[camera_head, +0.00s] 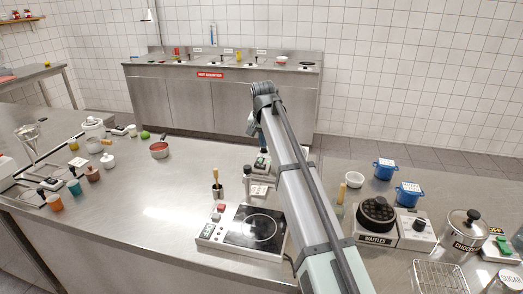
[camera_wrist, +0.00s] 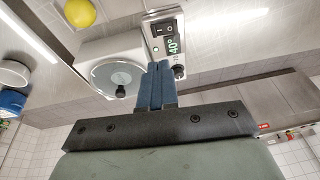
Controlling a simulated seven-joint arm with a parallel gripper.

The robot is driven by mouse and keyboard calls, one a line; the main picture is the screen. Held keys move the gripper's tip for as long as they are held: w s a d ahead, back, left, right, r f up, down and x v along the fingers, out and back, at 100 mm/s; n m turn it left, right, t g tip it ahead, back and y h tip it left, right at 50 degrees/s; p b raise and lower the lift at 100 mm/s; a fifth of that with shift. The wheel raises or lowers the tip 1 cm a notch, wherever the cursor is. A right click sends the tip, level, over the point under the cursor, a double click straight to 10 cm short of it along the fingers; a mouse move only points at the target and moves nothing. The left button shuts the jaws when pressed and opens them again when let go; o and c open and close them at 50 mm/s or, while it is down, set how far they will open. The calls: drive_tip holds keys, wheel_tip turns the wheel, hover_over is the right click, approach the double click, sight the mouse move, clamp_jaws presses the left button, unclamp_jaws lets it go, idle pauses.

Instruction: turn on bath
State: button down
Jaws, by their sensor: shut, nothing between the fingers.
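The bath (camera_wrist: 100,52) shows in the wrist view as a pale box with a round lid and a black knob. Its control panel, right of the lid, has a black rocker switch (camera_wrist: 163,28), a green 40° display (camera_wrist: 173,45) and a dark dial (camera_wrist: 179,71). My gripper (camera_wrist: 157,68) is shut, its blue fingers together and empty. In the picture its tips lie just below the panel, between the lid and the dial; I cannot tell if they touch. In the head view part of a device with a green display (camera_head: 262,160) shows beside my arm, mostly hidden.
A yellow ball-like thing (camera_wrist: 79,13) lies near the bath. In the head view a hot plate (camera_head: 245,231) and a waffle maker (camera_head: 377,214) stand on the front counter, with blue pots (camera_head: 384,168) at the right. The counter left of the hot plate is fairly clear.

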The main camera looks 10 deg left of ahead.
drive_tip(key=shift+d+v, duration=0.15)
drive_tip(key=shift+v, duration=1)
drive_tip(key=shift+d+v, duration=0.2)
drive_tip(key=shift+v, duration=0.95)
drive_tip(key=shift+w+d, duration=0.1)
